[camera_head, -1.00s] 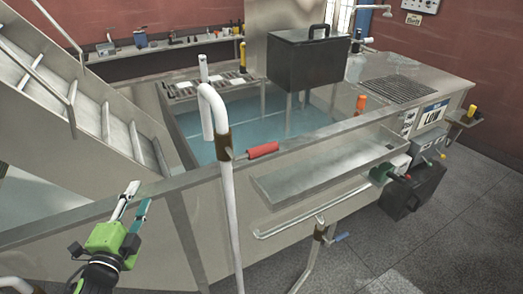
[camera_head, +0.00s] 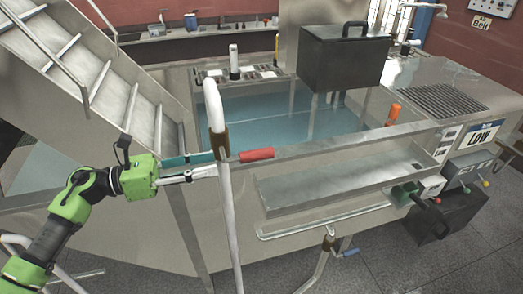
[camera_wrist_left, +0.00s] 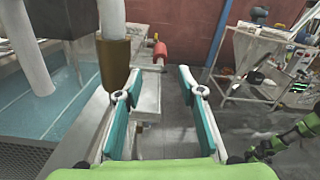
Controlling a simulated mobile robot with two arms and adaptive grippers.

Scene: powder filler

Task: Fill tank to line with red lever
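The red lever (camera_head: 257,154) sticks out to the right from the brown valve on the white pipe (camera_head: 214,110) at the tank's front rim. The tank (camera_head: 285,108) holds blue-green water. My left gripper (camera_head: 212,164) reaches in from the left, its fingertips close to the pipe and valve, left of the lever. In the left wrist view its two teal fingers (camera_wrist_left: 160,92) are apart with nothing between them. There the red lever (camera_wrist_left: 159,52) shows beyond the fingertips, and the brown valve (camera_wrist_left: 113,62) is close by the left finger. I cannot tell whether they touch.
A black box (camera_head: 343,58) stands over the tank's back side. A metal tray (camera_head: 330,187) hangs along the front. A second valve with a blue lever (camera_head: 351,252) is below it. Metal stairs (camera_head: 85,75) rise on the left.

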